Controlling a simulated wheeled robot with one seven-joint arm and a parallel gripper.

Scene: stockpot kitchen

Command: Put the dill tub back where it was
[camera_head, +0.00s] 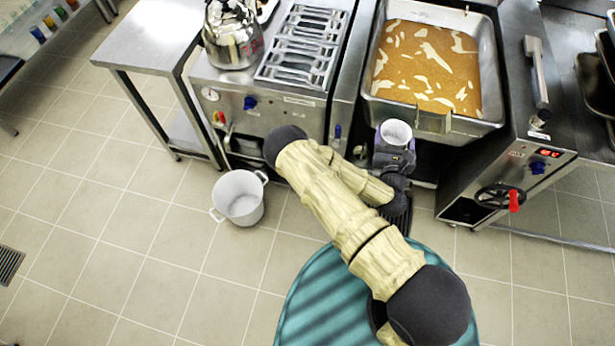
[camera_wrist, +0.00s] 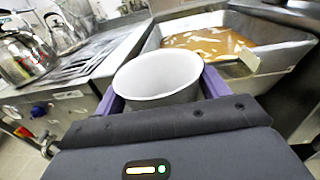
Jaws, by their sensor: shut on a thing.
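A small white tub (camera_head: 396,132) is held upright in my gripper (camera_head: 394,146), in front of the cooking units. Its open top faces up and its inside looks pale and empty. In the wrist view the tub (camera_wrist: 157,78) sits between the purple fingers of my gripper (camera_wrist: 160,98), which are shut on it. I cannot read a label that says it is the dill tub. Its lower part is hidden by the gripper.
A large pan (camera_head: 489,90) of brown liquid with pale pieces is behind the tub. A kettle (camera_head: 232,38) stands by the burner grate (camera_head: 305,47). A white pot (camera_head: 239,196) is on the floor. A bare steel table (camera_head: 150,40) stands left. Colored containers (camera_head: 50,22) are at the far upper left.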

